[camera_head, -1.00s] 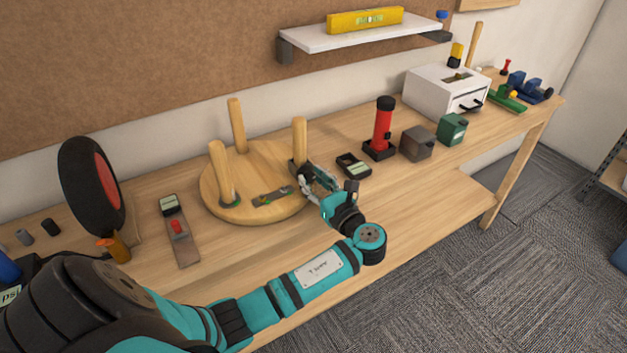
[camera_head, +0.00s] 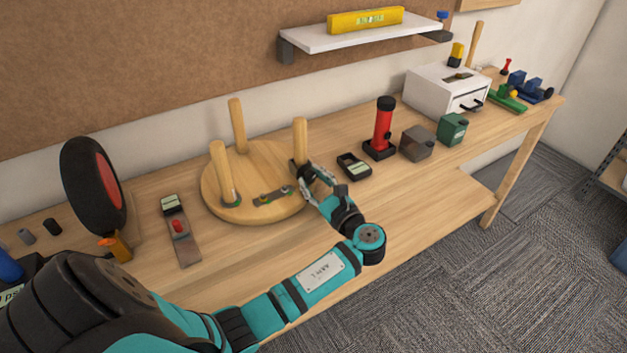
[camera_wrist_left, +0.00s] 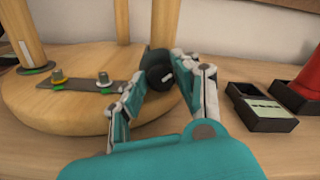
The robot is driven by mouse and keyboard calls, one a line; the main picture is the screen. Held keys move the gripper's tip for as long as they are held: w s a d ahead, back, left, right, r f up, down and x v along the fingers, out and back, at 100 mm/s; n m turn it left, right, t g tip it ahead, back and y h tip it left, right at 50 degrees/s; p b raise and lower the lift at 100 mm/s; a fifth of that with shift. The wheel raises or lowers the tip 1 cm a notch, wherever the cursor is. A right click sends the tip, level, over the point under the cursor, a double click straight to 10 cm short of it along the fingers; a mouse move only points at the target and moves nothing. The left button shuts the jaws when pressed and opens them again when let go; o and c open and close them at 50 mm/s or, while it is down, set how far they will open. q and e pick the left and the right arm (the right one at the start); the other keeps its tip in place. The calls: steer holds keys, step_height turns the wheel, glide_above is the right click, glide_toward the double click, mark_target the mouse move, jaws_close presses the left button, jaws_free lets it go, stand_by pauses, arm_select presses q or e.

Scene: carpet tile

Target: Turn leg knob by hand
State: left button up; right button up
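A round wooden piece (camera_head: 222,205) with upright wooden legs lies on the bench. A black leg knob (camera_wrist_left: 157,71) with a small white mark sits at the foot of the right leg (camera_head: 300,138); in the head view it is largely hidden by my gripper. My left gripper (camera_head: 303,175) is low at the right rim of the round piece. In the left wrist view its two fingers (camera_wrist_left: 160,68) lie on either side of the knob and appear to touch it. A metal plate (camera_wrist_left: 82,85) with two bolts is left of the knob. My right gripper is not in view.
A small black tray (camera_head: 354,166), a red flashlight (camera_head: 383,125) and grey and green boxes stand to the right. A plane-like tool (camera_head: 180,235) and a round black-and-red disc (camera_head: 88,190) are to the left. The front bench strip right of my forearm is clear.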

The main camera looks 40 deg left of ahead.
arm_select(q)
steer(key=o, duration=0.4)
steer(key=v, duration=1.2)
